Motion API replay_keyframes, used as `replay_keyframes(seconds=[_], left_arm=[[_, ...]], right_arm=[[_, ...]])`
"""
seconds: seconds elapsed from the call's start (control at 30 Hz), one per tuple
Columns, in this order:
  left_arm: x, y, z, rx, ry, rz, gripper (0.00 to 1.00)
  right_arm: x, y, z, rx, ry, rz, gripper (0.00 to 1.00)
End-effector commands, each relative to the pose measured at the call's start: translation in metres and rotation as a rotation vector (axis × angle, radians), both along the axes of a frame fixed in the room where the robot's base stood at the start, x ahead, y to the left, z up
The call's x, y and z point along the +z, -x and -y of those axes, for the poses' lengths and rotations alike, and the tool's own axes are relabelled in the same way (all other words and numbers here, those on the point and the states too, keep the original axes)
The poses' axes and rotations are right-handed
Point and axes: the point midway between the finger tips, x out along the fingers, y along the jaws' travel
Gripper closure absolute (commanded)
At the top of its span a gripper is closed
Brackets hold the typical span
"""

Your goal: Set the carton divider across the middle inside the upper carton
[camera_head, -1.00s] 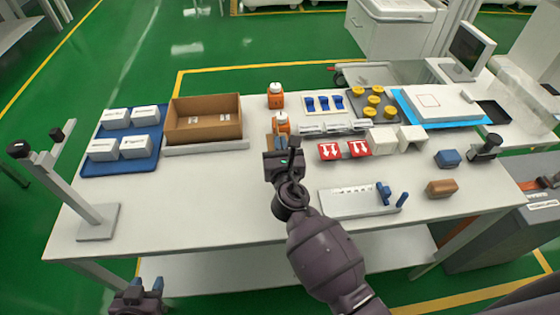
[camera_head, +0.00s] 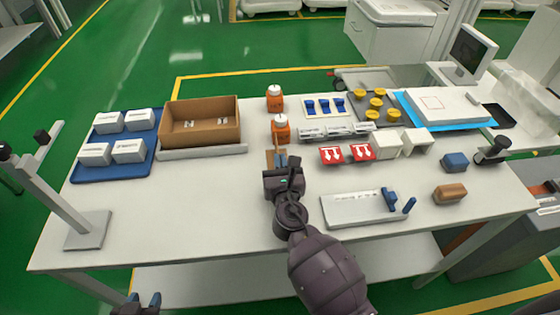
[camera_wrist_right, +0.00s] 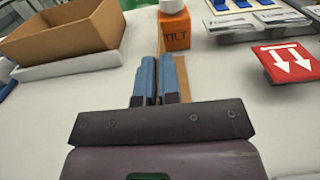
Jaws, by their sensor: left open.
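The open brown carton (camera_head: 200,138) stands at the back left of the table, beside the blue tray. It also shows at the upper left of the right wrist view (camera_wrist_right: 70,38). The carton divider, a thin brown piece (camera_wrist_right: 183,78), is at my right gripper's fingers and largely hidden by them. My left gripper (camera_head: 143,299) is open and empty at the bottom edge, before the table.
A white bar (camera_head: 203,152) lies before the carton. A blue tray (camera_head: 88,172) with white boxes is left.

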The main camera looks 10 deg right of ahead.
Motion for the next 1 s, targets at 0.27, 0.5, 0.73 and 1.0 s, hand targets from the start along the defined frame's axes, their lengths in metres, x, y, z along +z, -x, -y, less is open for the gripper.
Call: replay_keyframes(seconds=[0.27,0.5,0.73,1.0], left_arm=[[-0.001,0.002,0.0,0.0,0.0,-0.005,0.57],[0.001,0.002,-0.001,0.001,-0.001,-0.003,0.57],[0.002,0.003,-0.001,0.002,0.0,-0.003,0.57],[0.001,0.005,-0.001,0.003,-0.001,-0.008,0.57]], right_arm=[[0.0,0.0,0.0,0.0,0.0,0.0,0.71],[0.003,0.0,0.0,0.0,0.0,0.001,0.71],[0.003,0.025,0.001,-0.001,0.0,-0.002,0.71],[0.001,0.076,0.001,0.0,0.0,-0.003,0.71]])
